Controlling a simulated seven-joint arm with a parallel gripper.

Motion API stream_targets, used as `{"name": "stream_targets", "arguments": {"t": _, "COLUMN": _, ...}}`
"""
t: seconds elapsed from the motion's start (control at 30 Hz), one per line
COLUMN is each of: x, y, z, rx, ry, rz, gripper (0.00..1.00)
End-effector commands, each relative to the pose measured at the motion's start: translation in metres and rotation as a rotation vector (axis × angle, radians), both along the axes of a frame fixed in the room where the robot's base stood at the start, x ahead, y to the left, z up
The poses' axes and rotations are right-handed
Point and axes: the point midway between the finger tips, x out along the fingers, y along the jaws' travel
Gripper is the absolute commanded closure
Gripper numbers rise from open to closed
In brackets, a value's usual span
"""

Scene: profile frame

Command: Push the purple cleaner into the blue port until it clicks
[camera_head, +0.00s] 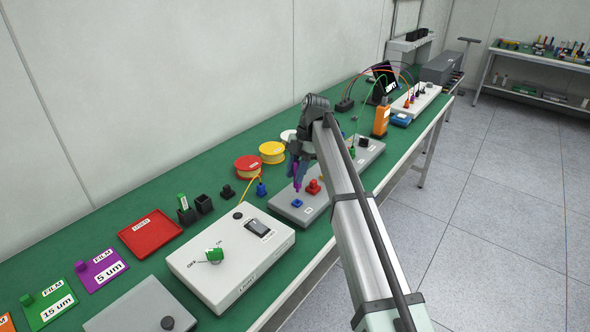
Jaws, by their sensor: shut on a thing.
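My gripper (298,172) is shut on the purple cleaner (296,189) and holds it roughly upright, tip down. The blue port (297,203) is a small blue square on the grey panel (314,212). The cleaner's tip is just above the port in the picture; I cannot tell whether it touches it. My wrist and arm link hide part of the panel behind them.
A red port (313,187) sits close by on the same panel. A blue connector on a yellow cable (261,188) stands to the left. A white switch box (231,257) is in front. Yellow (272,152) and red (248,168) spools stand behind.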

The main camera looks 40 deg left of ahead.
Motion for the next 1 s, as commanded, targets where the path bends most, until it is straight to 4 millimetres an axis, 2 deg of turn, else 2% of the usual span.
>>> {"name": "stream_targets", "arguments": {"t": 0.13, "x": 0.000, "y": 0.000, "z": 0.000, "rx": 0.001, "ry": 0.000, "rz": 0.093, "gripper": 1.00}}
{"name": "stream_targets", "arguments": {"t": 0.37, "x": -0.001, "y": -0.001, "z": -0.003, "rx": 0.000, "ry": 0.000, "rz": 0.130, "gripper": 1.00}}
{"name": "stream_targets", "arguments": {"t": 1.0, "x": -0.001, "y": -0.001, "z": -0.037, "rx": 0.000, "ry": 0.000, "rz": 0.128, "gripper": 1.00}}
